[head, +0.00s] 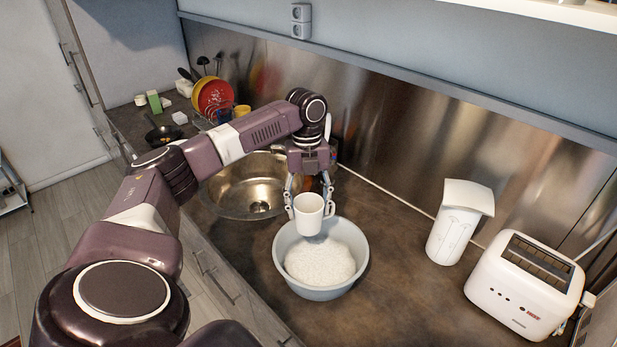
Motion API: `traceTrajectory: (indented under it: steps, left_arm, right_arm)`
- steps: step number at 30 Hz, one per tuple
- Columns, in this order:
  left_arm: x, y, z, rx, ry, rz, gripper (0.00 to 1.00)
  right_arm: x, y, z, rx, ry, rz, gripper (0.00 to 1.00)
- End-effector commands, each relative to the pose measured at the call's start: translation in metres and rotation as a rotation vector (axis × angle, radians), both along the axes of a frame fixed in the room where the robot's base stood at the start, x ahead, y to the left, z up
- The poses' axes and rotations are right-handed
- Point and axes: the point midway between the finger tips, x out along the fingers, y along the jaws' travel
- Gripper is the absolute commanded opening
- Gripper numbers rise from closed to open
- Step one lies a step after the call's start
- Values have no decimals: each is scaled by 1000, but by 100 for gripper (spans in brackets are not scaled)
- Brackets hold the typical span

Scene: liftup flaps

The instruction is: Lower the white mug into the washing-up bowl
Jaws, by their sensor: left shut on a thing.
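The white mug (308,215) is upright in my left gripper (310,205), whose fingers close on it from both sides. The mug hangs over the back part of the washing-up bowl (281,252), and its lower part overlaps the bowl's far rim in the head view. The bowl is round, pale blue-grey and filled with white foam (320,262). I cannot tell whether the mug's base touches the foam. My right gripper is not in view.
A steel sink (235,192) lies left of the bowl. A dish rack with colourful plates (213,95) and a dark pan (162,134) stand farther back. A white paper-roll-like container (453,232) and a toaster (522,285) stand at the right. The worktop between bowl and toaster is clear.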

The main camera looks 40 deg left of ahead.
Motion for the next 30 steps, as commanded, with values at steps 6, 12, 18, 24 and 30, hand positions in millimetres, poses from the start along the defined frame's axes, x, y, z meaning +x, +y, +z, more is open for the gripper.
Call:
traceTrajectory:
  steps: [6, 12, 18, 24, 30]
  left_arm:
    - [0, 0, -12, -1, -1, 0, 22]
    - [0, 0, -22, -1, -1, 0, 22]
    - [0, 0, -32, -2, -1, 0, 22]
    - [0, 0, -42, -1, -1, 0, 22]
    - [0, 0, -52, -1, -1, 0, 22]
  right_arm:
    - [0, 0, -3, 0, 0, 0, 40]
    - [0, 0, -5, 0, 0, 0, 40]
    - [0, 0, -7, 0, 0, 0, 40]
    - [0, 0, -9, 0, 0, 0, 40]
    - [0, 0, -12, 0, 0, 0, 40]
